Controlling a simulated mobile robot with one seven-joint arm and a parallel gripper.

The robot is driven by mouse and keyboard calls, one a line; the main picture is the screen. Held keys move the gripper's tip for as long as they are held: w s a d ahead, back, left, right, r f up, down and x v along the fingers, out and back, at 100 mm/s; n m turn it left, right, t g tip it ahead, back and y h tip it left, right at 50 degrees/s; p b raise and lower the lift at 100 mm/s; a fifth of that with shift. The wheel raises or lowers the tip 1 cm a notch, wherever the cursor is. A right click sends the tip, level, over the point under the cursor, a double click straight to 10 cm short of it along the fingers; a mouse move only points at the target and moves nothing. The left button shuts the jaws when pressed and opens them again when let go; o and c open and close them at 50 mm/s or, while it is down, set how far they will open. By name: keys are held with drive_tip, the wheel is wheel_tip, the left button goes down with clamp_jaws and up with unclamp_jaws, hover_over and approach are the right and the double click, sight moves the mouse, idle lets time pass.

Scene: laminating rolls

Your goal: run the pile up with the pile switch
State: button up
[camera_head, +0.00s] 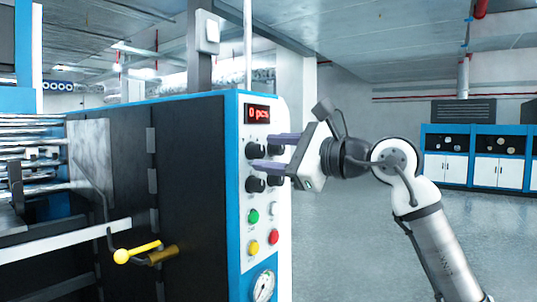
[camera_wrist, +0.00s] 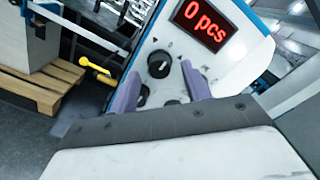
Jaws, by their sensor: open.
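The control panel (camera_head: 263,190) on the machine's end face bears several black rotary knobs in two rows. Their labels are too small to read, so I cannot tell which is the pile switch. My gripper (camera_head: 260,152) reaches in from the right with purple fingers apart, at the knobs. In the wrist view, one black knob (camera_wrist: 160,64) with a pale pointer mark shows between the fingertips of my gripper (camera_wrist: 160,73). I cannot tell whether the fingers touch it. Other knobs are partly hidden by the fingers. The red display (camera_head: 259,114) reads 0 pcs.
Below the knobs are a green button (camera_head: 253,216), a yellow button (camera_head: 253,247), a red button (camera_head: 273,237) and a gauge (camera_head: 263,286). A yellow-handled lever (camera_head: 138,251) juts out at left. A wooden pallet (camera_wrist: 48,88) stands beyond. The floor at right is open.

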drive_tip(key=b+v, duration=0.2)
drive_tip(key=v, duration=1)
drive_tip(key=shift+s+d, duration=0.15)
drive_tip(key=shift+d, duration=0.1)
